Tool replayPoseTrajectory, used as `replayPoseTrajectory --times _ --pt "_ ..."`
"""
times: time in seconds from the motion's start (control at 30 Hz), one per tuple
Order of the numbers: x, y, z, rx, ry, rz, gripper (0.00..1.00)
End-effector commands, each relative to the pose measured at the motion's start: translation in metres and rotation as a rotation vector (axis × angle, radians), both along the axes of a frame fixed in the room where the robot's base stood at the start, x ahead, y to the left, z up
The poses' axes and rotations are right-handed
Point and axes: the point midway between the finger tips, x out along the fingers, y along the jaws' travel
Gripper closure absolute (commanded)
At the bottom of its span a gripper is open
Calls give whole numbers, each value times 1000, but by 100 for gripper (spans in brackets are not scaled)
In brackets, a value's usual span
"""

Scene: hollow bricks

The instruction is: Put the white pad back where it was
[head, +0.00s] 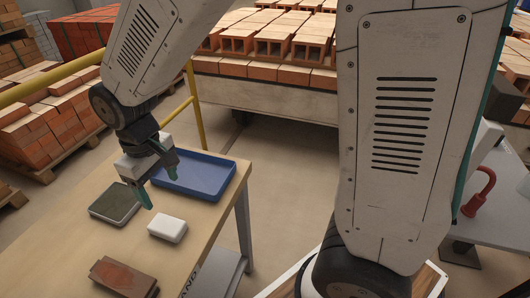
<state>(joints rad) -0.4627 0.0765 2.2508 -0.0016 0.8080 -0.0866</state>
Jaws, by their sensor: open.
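The white pad (168,230) lies flat on the tan table (203,222), near its right edge. It is a small block with rounded edges. My gripper (159,182) is open above the table, pointing down. Its fingers are up and behind the white pad in the picture, apart from it, with nothing seen between them. How high the fingertips are above the table is hard to tell.
A blue tray (226,185) stands behind the white pad. A dark grey-green pad (115,203) lies to its left, and reddish-brown blocks (123,277) lie at the front. A yellow rail (194,103) runs behind the table. Brick stacks (272,45) stand beyond.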

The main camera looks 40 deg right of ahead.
Motion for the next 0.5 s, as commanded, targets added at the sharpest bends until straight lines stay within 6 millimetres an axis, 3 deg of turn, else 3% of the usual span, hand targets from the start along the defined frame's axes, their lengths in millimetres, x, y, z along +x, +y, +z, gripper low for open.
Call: replayPoseTrajectory --times 0.2,0.4,0.5 --pt "-40 -79 68 18 -42 -178 29" --pt "-103 -141 108 26 -74 -351 29" --pt "-134 -162 118 28 -88 -429 29"
